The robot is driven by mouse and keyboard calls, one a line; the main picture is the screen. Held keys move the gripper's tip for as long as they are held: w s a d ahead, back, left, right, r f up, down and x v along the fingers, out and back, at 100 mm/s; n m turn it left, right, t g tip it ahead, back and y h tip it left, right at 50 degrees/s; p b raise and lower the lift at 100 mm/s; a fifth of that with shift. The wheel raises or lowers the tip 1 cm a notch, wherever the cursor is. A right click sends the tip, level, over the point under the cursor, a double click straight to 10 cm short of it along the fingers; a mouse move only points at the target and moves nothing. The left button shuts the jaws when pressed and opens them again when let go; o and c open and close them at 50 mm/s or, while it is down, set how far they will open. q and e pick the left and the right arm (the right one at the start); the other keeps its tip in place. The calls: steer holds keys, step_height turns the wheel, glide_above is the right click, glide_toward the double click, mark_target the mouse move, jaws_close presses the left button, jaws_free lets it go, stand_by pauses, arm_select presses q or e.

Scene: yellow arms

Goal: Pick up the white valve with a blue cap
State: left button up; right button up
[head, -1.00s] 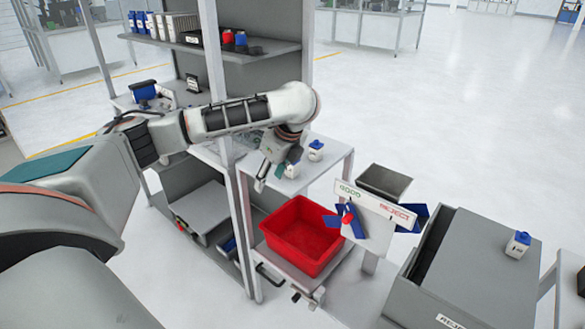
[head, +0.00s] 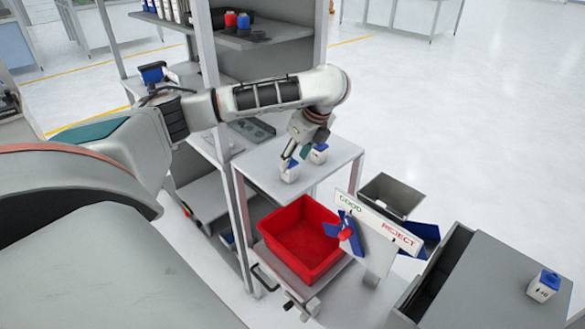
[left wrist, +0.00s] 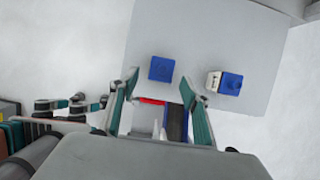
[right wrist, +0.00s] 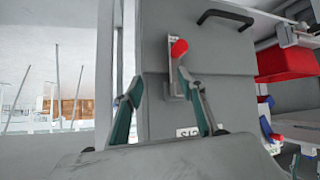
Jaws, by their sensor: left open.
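Two white valves with blue caps stand upright on the light grey table (head: 258,168). The nearer valve (head: 290,172) is just below my left gripper (head: 296,158), and the other valve (head: 320,153) is to its right and further back. In the left wrist view, one blue-capped valve (left wrist: 161,69) lies ahead of the gap between my open left fingers (left wrist: 160,88), apart from them. The second valve (left wrist: 224,82) is outside the right finger. A third such valve (head: 543,286) stands on a grey cabinet. My right gripper (right wrist: 160,78) is open and empty.
A red bin (head: 302,240) sits below the table. A GOOD/REJECT sign (head: 378,222) with blue vanes stands to its right, near a grey bin (head: 390,194). A grey cabinet front (right wrist: 225,75) faces my right gripper.

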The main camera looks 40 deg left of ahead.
mark_target(290, 169)
arm_select(q)
steer(key=x, duration=0.6)
steer(key=shift+a+f, duration=0.1)
steer(key=shift+f, duration=0.1)
steer(key=c, duration=1.2)
